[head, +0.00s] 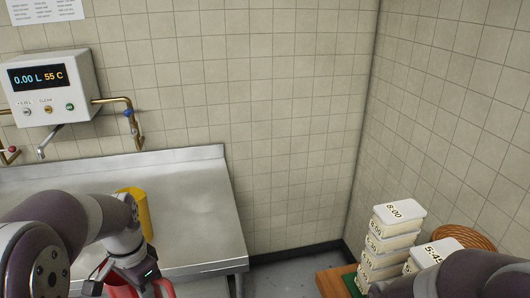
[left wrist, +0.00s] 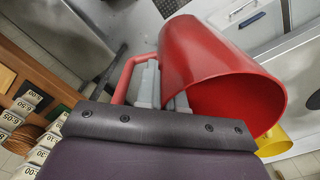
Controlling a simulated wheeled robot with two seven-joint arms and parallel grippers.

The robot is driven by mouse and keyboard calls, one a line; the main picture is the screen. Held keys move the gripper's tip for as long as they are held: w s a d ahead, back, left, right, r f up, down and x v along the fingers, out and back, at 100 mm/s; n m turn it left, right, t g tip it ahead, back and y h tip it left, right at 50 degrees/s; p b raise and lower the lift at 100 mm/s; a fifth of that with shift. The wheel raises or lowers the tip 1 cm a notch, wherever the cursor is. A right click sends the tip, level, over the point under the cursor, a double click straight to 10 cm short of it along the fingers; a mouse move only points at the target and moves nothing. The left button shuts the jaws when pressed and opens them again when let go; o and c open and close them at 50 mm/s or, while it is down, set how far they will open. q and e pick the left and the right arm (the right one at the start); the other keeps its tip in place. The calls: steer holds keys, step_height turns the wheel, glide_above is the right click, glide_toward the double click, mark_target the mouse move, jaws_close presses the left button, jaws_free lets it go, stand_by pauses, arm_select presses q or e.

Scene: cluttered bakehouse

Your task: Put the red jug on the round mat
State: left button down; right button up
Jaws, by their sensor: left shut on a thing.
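The red jug (left wrist: 205,60) fills much of the left wrist view, its open mouth facing the lower right of that picture. My left gripper (left wrist: 155,88) is shut on the jug's handle (left wrist: 128,75). In the head view my left gripper (head: 128,272) is at the lower left, over the steel worktop's front area, and only a little of the red jug (head: 122,292) shows at the bottom edge. My right gripper is not in view; only part of my right arm shows at the lower right.
A yellow jug (head: 140,210) stands on the steel worktop (head: 195,190), close behind my left gripper. A water dispenser (head: 48,87) hangs on the wall. Labelled tubs (head: 390,240) are stacked at the right, beside a round woven brown thing (head: 465,237). The worktop's right part is clear.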

arm_select(q)
steer(key=w+d+f+n, duration=0.3)
steer(key=w+f+n, duration=0.45)
steer(key=f, duration=0.45)
step_height(320, 180, down, 8)
steer(key=s+d+m, duration=0.1)
steer(key=s+d, duration=0.1)
steer(key=shift+d+f, duration=0.25)
steer(key=shift+d, duration=0.15)
